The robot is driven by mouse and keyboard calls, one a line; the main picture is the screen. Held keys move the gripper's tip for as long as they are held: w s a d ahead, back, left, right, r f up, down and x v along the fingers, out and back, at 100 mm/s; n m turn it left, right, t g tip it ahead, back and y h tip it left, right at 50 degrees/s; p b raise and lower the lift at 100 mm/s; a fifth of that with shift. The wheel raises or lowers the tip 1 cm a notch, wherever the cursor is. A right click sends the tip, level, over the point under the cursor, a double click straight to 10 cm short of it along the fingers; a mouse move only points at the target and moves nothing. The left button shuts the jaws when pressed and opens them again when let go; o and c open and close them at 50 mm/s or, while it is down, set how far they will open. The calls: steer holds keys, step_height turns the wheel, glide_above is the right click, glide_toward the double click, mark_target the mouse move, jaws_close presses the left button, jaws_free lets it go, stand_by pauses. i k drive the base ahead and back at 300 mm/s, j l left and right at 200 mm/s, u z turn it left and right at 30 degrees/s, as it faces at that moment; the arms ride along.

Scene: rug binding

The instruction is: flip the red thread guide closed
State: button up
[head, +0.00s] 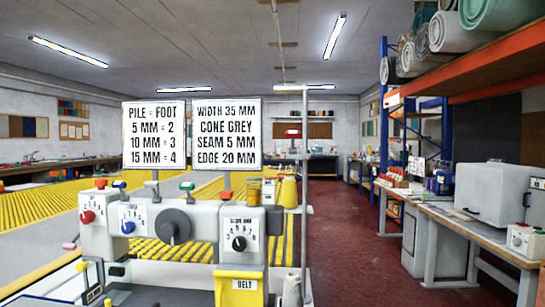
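A sewing machine (205,230) stands at the lower left of the head view. A red dial (87,217) and a blue dial (127,227) are on the machine's front. My gripper is not in view.
Two white signs (153,135) (226,135) stand above the machine. A thin grey pole (304,165) rises at its right. A workbench (470,232) with a grey box-shaped machine (492,193) lines the right side. The dark red floor (350,240) between is clear.

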mark_target(292, 135)
steer(key=l+z, duration=0.1)
steer(key=z, duration=0.3)
steer(key=i+l+z, duration=0.1)
steer(key=z, duration=0.25)
steer(key=i+z, duration=0.1)
steer(key=z, duration=0.3)
steer(key=i+l+z, duration=0.35)
steer(key=i, duration=0.25)
steer(key=i+u, duration=0.1)
steer(key=u, duration=0.25)
steer(key=l+u, duration=0.15)
steer(key=u, duration=0.2)
steer(key=i+l+u, duration=0.1)
steer(key=u, duration=0.25)
steer(key=i+j+u, duration=0.5)
steer(key=k, duration=0.1)
